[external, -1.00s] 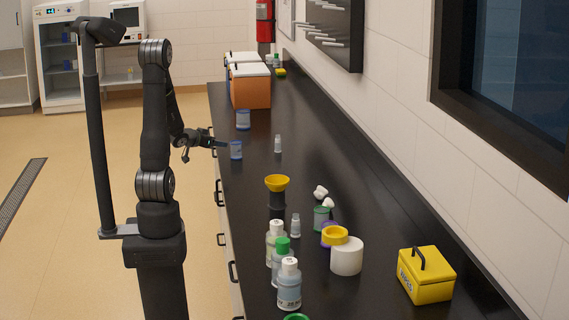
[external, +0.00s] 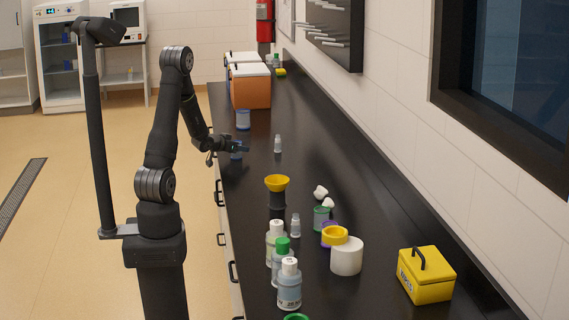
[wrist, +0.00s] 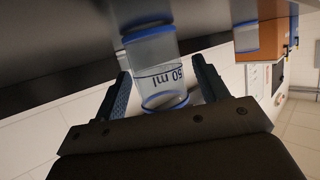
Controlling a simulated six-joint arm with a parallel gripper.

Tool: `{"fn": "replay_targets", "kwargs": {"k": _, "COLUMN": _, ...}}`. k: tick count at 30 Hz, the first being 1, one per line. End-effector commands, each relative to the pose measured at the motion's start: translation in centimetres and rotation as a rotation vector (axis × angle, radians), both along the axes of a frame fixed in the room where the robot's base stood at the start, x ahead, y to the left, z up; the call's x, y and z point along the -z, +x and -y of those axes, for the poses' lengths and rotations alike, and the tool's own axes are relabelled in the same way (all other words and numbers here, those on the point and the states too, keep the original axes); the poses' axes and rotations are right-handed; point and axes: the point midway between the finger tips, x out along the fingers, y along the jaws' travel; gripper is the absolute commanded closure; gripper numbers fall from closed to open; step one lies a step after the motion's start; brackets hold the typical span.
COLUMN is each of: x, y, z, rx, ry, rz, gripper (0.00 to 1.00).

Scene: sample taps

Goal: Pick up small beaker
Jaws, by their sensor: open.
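The small beaker (external: 236,155) is clear with blue edges and stands on the black counter near its left edge, partly hidden by my gripper in the external view. In the wrist view the beaker (wrist: 162,75) carries a "50 ml" mark and appears upside down. My gripper (external: 242,149) is low at the beaker. In the wrist view my gripper (wrist: 161,68) is open, with one finger on each side of the beaker; a gap shows on both sides.
A second blue-edged beaker (external: 243,120) stands behind, before an orange box (external: 250,88). A small vial (external: 278,144) stands to the right. The counter (external: 315,155) right of the vial is clear.

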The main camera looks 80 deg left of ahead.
Motion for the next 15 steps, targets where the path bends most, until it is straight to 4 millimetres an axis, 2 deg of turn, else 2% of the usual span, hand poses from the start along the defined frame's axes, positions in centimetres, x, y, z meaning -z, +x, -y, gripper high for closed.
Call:
{"fn": "replay_targets", "kwargs": {"k": 4, "x": 0.54, "y": 0.99, "z": -0.97, "rx": 0.0, "ry": 0.001, "rz": 0.0, "gripper": 0.33}}
{"fn": "replay_targets", "kwargs": {"k": 12, "x": 0.61, "y": 1.14, "z": -1.14, "rx": -0.001, "ry": 0.002, "rz": 0.0, "gripper": 0.33}}
{"fn": "replay_targets", "kwargs": {"k": 15, "x": 0.6, "y": 1.14, "z": -1.13, "rx": -0.001, "ry": 0.002, "rz": 0.0, "gripper": 0.51}}
